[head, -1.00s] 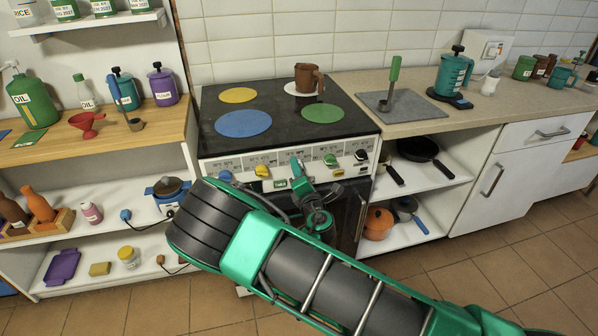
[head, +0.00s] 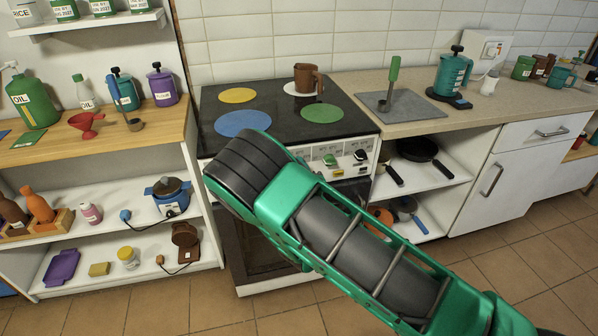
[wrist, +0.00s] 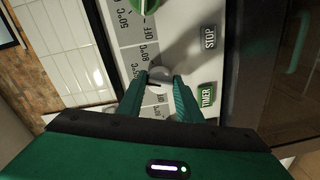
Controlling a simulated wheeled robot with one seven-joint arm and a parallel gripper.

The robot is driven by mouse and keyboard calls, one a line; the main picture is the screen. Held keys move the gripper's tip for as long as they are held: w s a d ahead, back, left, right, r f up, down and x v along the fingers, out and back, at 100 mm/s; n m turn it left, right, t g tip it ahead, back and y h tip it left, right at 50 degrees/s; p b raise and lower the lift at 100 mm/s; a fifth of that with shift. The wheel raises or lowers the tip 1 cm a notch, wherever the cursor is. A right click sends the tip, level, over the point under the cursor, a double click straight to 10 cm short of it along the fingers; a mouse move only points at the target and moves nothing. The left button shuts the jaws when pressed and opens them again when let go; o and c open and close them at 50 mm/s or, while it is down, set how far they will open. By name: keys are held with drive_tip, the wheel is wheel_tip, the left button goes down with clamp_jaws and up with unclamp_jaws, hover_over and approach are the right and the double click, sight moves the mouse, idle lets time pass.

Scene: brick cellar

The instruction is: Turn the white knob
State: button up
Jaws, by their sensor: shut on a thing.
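The white knob (wrist: 160,73) sits on the stove's control panel (wrist: 130,62), seen in the wrist view. My gripper (wrist: 159,82) has a finger on either side of the knob and is shut on it. A dark mark shows on the knob's face.
The STOP label (wrist: 208,37) and TIMER label (wrist: 207,95) lie right of the knob in the wrist view. The dark oven door (wrist: 265,70) is farther right. A brown jug (head: 306,77) stands on the stove top. Shelves (head: 95,230) flank the stove at left.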

drive_tip(key=shift+w+d+m, duration=0.1)
drive_tip(key=shift+m, duration=0.2)
idle(0.4)
drive_tip(key=o, duration=1)
drive_tip(key=shift+v, duration=5.3)
